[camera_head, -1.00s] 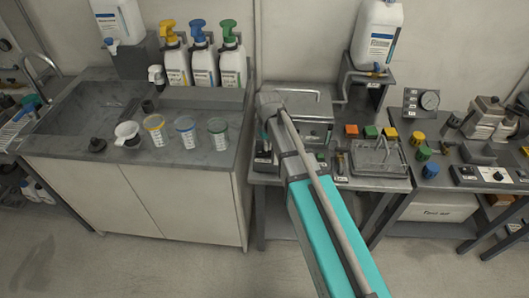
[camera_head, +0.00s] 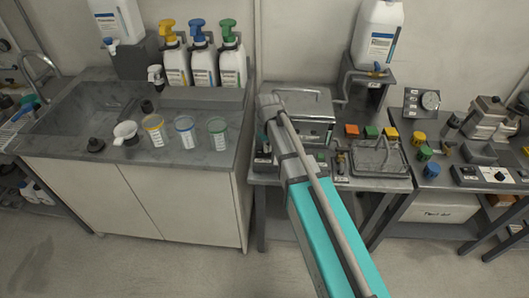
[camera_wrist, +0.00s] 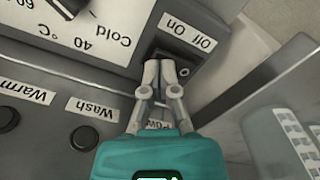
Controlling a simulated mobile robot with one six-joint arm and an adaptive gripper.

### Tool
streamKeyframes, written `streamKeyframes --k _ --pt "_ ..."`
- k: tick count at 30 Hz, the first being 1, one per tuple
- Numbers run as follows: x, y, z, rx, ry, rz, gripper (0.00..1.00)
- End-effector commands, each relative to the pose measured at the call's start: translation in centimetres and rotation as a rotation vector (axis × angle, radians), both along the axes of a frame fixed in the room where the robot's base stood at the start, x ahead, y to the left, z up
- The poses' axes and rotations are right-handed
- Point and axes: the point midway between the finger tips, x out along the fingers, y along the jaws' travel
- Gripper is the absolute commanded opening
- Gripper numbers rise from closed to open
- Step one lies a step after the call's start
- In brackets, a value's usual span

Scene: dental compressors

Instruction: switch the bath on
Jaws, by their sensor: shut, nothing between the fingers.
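The bath (camera_head: 307,104) is a metal box with a lid on the middle bench in the head view, partly hidden behind my arm. In the wrist view its panel (camera_wrist: 97,62) appears upside down, with a temperature scale reading "Cold" and "40 °C". A dark rocker switch (camera_wrist: 184,71) sits below the "Off On" label (camera_wrist: 187,32). My gripper (camera_wrist: 166,68) is shut and empty, its fingertips at the switch and covering part of it. I cannot tell whether they touch it or which way the rocker lies. My gripper is hidden in the head view.
Labels "Warm" and "Wash" with dark round knobs (camera_wrist: 83,138) lie beside my gripper. A clear-sided tray (camera_head: 378,160) and coloured blocks (camera_head: 371,132) stand right of the bath. The sink counter (camera_head: 85,160) is to the left, with bottles and cups.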

Motion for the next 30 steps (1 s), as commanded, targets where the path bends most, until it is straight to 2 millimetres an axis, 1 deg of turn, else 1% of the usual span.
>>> streamKeyframes --k 12,17,30 --pt "0.0 0.0 -0.5 0.0 0.0 0.0 0.0" --pt "0.0 0.0 -0.3 0.0 0.0 0.001 0.0" --pt "0.0 0.0 2.1 0.0 0.0 0.001 0.0"
